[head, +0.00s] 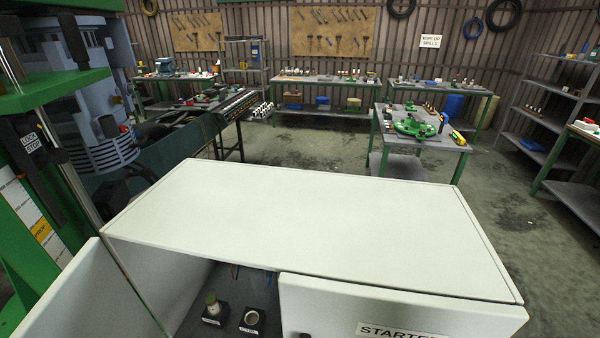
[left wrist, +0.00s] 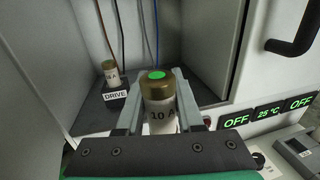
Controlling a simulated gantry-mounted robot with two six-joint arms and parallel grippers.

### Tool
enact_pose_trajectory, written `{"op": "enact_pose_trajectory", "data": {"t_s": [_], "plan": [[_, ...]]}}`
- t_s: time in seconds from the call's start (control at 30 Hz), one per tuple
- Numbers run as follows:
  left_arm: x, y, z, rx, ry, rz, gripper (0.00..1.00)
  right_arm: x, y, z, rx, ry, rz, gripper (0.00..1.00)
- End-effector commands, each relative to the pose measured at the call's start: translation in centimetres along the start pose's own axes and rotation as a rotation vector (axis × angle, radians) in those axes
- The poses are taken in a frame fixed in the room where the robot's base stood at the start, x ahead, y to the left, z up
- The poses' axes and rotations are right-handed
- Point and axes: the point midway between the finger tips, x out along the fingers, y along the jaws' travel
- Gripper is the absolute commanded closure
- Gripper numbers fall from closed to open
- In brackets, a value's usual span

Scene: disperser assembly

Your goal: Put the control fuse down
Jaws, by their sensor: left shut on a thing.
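My left gripper (left wrist: 159,108) is shut on a fuse (left wrist: 158,106) marked "10 A", with a brass cap and a green dot on top. The fuse is upright between the two fingers. Its lower end is hidden, so I cannot tell whether it touches anything below. A second fuse (left wrist: 110,74) stands in the holder marked "DRIVE" (left wrist: 116,96), to the left and behind. In the head view that fuse (head: 212,305) stands in the left holder, and the right holder (head: 251,320) looks empty. Neither gripper shows in the head view.
The holders sit inside an open white cabinet (head: 310,228), under its top. A cabinet door with a black handle (left wrist: 292,32) and panels with green "OFF" displays (left wrist: 236,121) are at the right in the wrist view. Wires (left wrist: 140,32) hang behind the fuses.

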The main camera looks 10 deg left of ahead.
Motion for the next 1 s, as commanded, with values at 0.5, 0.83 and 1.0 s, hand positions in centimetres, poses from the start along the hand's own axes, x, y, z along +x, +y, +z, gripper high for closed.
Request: {"op": "enact_pose_trajectory", "data": {"t_s": [0.5,0.83,1.0], "plan": [[-2.5,-4.3,12.0,0.0,0.002,-0.112,1.0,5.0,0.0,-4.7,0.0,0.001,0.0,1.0],[-3.9,-4.6,24.4,-0.001,0.003,-0.112,1.0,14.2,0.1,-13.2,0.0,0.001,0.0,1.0],[-4.7,-4.7,30.0,-0.002,0.002,-0.112,1.0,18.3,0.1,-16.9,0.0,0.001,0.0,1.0]]}}
